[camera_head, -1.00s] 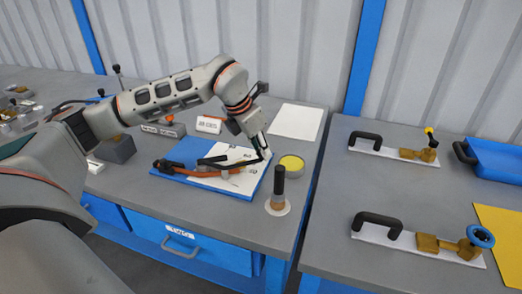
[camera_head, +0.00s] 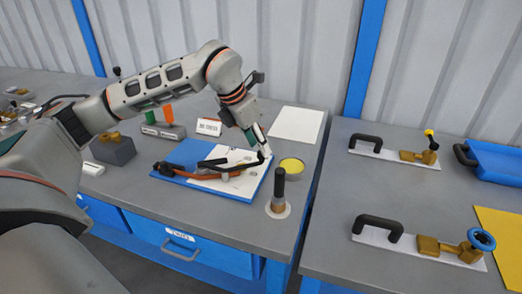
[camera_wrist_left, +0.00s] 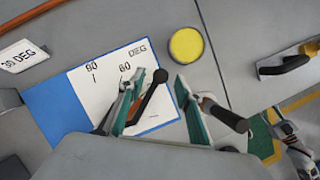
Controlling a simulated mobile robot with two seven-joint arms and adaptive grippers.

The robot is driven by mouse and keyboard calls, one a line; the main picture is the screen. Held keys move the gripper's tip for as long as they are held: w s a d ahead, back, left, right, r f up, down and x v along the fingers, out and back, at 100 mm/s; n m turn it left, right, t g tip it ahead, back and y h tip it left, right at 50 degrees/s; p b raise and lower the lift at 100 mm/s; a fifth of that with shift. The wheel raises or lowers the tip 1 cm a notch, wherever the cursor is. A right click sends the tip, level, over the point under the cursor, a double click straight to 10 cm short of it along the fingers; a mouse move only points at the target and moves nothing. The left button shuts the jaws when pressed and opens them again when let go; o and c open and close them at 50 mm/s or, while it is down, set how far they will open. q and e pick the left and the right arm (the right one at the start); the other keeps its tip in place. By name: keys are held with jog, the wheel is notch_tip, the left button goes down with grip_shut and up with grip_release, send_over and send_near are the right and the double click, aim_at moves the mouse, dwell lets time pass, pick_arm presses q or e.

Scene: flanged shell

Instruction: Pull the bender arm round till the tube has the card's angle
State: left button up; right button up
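The bender sits on a blue and white board (camera_head: 180,166) with printed degree marks. An orange-brown tube (camera_head: 205,177) lies along it. The black bender arm (camera_wrist_left: 150,100) reaches right across the board and ends in a round knob. A small white card (camera_head: 208,126) stands behind the board; it shows in the wrist view (camera_wrist_left: 22,57) with "DEG" on it, its number hard to read. My left gripper (camera_head: 264,153) is over the board's right end. In the wrist view its fingers (camera_wrist_left: 159,77) are apart, with the knob between them and gaps showing.
A black upright handle on a round base (camera_head: 278,190) and a yellow-topped round tin (camera_head: 291,166) stand close right of the board. A white sheet (camera_head: 297,124) lies behind. A second bench (camera_head: 330,240) to the right holds black-handled tools and a blue tray (camera_head: 500,160).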

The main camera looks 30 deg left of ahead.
pick_arm(q)
jog(key=v, duration=0.8)
dwell(0.4)
